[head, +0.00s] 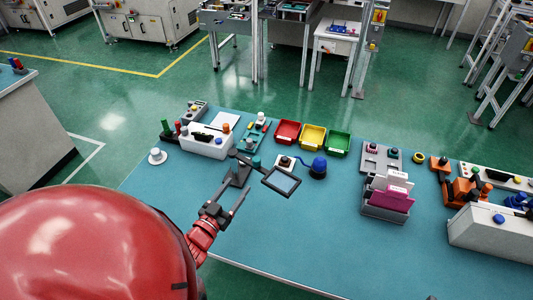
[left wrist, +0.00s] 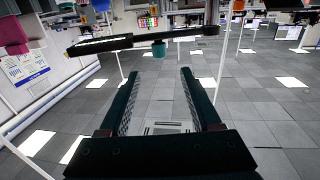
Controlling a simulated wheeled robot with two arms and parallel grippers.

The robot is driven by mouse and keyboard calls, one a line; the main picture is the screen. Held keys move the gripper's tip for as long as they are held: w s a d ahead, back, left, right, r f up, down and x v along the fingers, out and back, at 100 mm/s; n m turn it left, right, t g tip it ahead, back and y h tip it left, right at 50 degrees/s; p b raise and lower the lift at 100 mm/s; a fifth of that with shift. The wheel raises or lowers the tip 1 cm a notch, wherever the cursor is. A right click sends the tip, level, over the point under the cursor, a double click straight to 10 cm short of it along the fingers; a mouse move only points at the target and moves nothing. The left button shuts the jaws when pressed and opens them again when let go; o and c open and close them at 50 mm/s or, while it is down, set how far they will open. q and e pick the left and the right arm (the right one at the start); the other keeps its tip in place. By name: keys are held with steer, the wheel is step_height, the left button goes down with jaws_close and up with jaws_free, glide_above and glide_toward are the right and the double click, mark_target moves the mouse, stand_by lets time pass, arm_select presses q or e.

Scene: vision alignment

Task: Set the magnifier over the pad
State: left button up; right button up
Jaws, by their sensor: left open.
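The magnifier (head: 282,181) has a dark rectangular frame with a pale lens, on a jointed arm from a dark stand (head: 238,173). Its lens hangs over the bench's middle, left of the blue dome. In the left wrist view the magnifier (left wrist: 100,44) shows edge-on as a dark bar beyond the fingertips. A small white square pad (head: 284,163) with a dark knob lies just behind the lens; I cannot tell if this is the task's pad. My left gripper (head: 235,190) is open and empty, near the stand, apart from the lens. My right gripper is not in view.
The teal bench (head: 310,235) is clear at the front middle. A blue dome (head: 318,167) stands right of the lens. A grey holder with pink cards (head: 388,198) stands further right.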

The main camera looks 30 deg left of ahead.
mark_target(259, 158)
arm_select(q)
steer(key=shift+w+a+p, duration=0.2)
steer(key=shift+w+p, duration=0.2)
steer(key=shift+w, duration=2.25)
steer(key=shift+w+a+p, duration=0.2)
steer(key=shift+w+p, duration=0.25)
steer(key=shift+w, duration=2.2)
steer(key=shift+w+a+p, duration=0.2)
steer(key=shift+w+p, duration=0.2)
steer(key=shift+w, duration=2.25)
steer(key=shift+c, duration=0.2)
jaws_close()
